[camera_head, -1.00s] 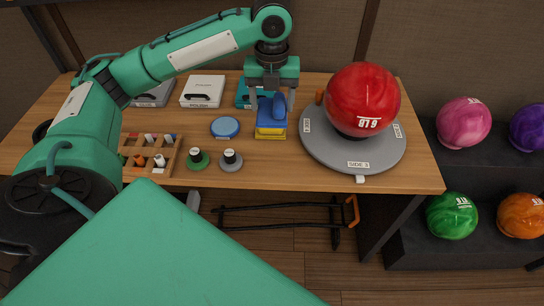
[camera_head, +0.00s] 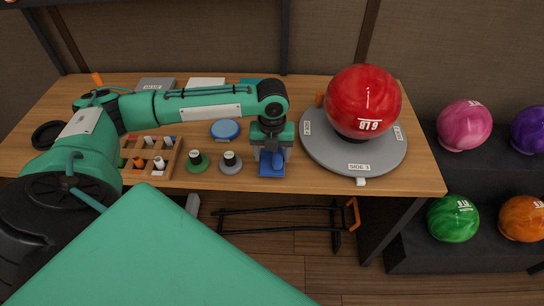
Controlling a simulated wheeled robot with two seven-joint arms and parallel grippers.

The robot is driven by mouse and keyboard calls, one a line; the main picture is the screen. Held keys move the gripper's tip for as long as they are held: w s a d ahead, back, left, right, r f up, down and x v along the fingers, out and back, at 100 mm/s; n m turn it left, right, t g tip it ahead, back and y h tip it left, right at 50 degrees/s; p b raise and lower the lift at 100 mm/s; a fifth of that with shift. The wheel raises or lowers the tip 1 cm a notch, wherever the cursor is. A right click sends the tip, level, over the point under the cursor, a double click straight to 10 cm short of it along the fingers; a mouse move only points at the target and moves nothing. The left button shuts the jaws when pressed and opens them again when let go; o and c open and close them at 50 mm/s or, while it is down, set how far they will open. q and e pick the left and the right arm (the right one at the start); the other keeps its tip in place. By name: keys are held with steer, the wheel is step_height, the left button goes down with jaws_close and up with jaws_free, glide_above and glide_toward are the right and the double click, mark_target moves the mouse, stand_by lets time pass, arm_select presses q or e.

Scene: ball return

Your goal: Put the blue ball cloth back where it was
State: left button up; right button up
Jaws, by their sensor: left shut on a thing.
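The blue ball cloth (camera_head: 272,169) shows below my left gripper (camera_head: 271,158), near the table's front edge. My left gripper is shut on the cloth, with its fingers pointing down. I cannot tell whether the cloth touches the table. The yellow and blue item seen earlier behind this spot is now hidden by my left arm. My right gripper is not in view.
A red ball (camera_head: 363,100) sits on a grey round turntable (camera_head: 340,158) just to the right. Two small round-based pieces, green (camera_head: 197,163) and grey (camera_head: 231,163), a blue disc (camera_head: 225,129) and a wooden rack (camera_head: 128,166) stand left on the wooden table (camera_head: 420,172).

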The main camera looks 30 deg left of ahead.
arm_select(q)
steer(key=shift+f, duration=0.8)
steer(key=o, duration=0.9)
step_height(320, 180, up, 12)
steer(key=shift+r, duration=0.1)
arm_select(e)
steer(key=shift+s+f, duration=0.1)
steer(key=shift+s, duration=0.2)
